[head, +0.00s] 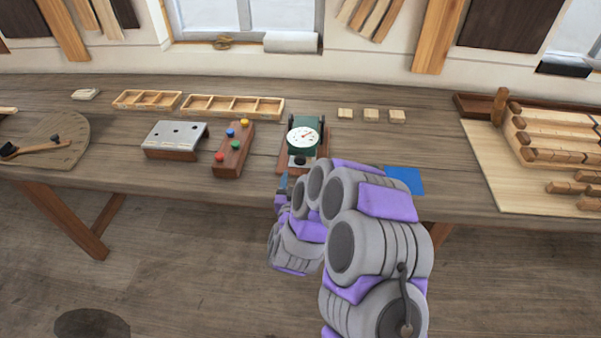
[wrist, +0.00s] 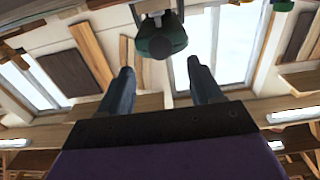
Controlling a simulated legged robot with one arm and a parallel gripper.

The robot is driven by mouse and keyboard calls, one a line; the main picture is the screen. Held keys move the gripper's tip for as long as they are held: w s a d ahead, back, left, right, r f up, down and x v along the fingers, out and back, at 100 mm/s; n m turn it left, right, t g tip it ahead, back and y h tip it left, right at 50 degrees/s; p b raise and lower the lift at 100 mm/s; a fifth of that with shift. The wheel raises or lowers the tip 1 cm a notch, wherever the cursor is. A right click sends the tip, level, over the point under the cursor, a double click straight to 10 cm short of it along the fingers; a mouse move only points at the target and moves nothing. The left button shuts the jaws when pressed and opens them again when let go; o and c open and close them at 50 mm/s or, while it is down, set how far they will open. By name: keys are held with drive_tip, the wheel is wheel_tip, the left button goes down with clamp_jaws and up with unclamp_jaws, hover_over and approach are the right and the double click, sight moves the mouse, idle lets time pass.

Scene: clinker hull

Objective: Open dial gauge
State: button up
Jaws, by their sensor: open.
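The dial gauge (head: 303,138) has a green body and a white round face with a red needle. It stands on a wooden base (head: 283,165) near the table's front edge, with a small black knob at the front. In the wrist view the green gauge body (wrist: 160,35) shows at the top, beyond the fingertips and between them. My gripper (head: 283,181) is in front of the gauge base at the table edge. In the wrist view my gripper (wrist: 160,66) has its two dark fingers wide apart with nothing between them. My arm hides part of the base's right side.
Left of the gauge stand a wooden block with coloured knobs (head: 233,150) and a metal-topped stand (head: 175,138). Divided trays (head: 232,107) lie behind. Small wooden blocks (head: 371,114) and a blue square (head: 404,180) lie to the right. The tabletop between is clear.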

sight(300, 162)
drive_tip(key=w, duration=0.4)
drive_tip(key=shift+w+a+f, duration=0.15)
drive_tip(key=shift+a, duration=0.25)
drive_tip(key=shift+w+d+b, duration=0.3)
drive_tip(key=shift+w+d, duration=0.2)
drive_tip(key=shift+w, duration=0.2)
drive_tip(key=shift+w+d, duration=0.2)
drive_tip(key=shift+d, duration=0.1)
drive_tip(key=shift+a, duration=0.4)
drive_tip(key=shift+c, duration=0.2)
drive_tip(key=shift+a, duration=0.2)
drive_tip(key=shift+c, duration=1.6)
drive_tip(key=shift+d, duration=0.35)
drive_tip(key=c, duration=0.4)
drive_tip(key=shift+a, duration=0.15)
clamp_jaws()
